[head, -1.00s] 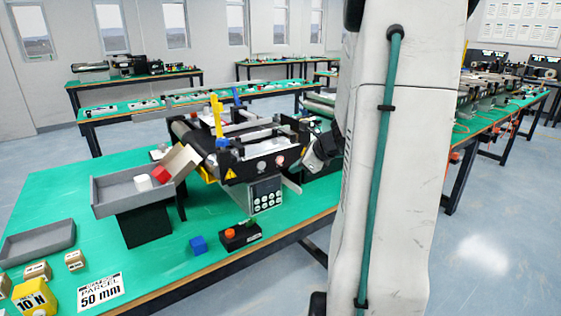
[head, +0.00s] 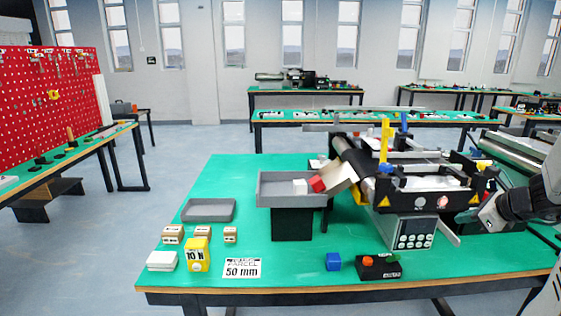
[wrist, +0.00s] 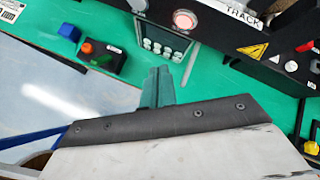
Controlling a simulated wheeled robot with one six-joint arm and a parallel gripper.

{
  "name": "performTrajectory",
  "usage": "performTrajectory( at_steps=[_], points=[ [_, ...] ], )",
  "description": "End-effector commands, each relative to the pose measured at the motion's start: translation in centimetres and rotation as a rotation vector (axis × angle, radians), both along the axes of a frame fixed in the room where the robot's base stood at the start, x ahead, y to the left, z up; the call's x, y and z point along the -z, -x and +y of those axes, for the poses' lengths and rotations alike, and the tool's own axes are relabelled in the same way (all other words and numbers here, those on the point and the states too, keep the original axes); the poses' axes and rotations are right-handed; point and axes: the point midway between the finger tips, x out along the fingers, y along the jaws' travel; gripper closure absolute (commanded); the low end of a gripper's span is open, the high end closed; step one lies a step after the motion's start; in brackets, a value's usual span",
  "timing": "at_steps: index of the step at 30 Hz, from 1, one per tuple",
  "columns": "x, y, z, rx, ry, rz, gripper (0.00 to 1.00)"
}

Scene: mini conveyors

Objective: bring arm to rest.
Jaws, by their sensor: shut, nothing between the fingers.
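My arm shows at the right edge of the head view, beside the conveyor's right end. Its dark wrist (head: 518,204) is bent toward the conveyor, and the fingers cannot be made out there. In the wrist view my gripper (wrist: 158,82) shows as teal fingers close together, shut and empty. Past the fingers lie the green table top and the keypad box (wrist: 163,42). I cannot tell the exact gap between the gripper and the conveyor.
The mini conveyor (head: 420,180) stands on the green table (head: 300,262). A grey tray (head: 290,200) on a black stand holds a white cube and a red one. A blue cube (head: 333,261) and a black button box (head: 378,267) lie near the front edge.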

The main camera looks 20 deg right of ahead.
Motion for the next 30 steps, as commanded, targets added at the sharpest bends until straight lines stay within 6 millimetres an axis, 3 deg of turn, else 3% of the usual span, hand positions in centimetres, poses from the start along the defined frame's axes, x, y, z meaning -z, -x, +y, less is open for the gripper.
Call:
performTrajectory(
  at_steps=[4, 8, 17, 21, 24, 30],
  points=[
    [0.1, 0.1, 0.6, -0.078, 0.041, 0.001, 1.0],
    [1.2, 1.9, 3.6, -0.316, 0.126, 0.049, 1.0],
    [-1.2, 5.7, 17.3, -1.141, 0.435, 0.127, 1.0],
    [-2.6, 8.8, 23.1, -1.557, 0.6, 0.158, 1.0],
    [-3.6, 11.5, 26.3, -1.843, 0.727, 0.18, 1.0],
    [-5.4, 15.8, 30.2, -2.263, 0.989, 0.221, 1.0]
  ],
)
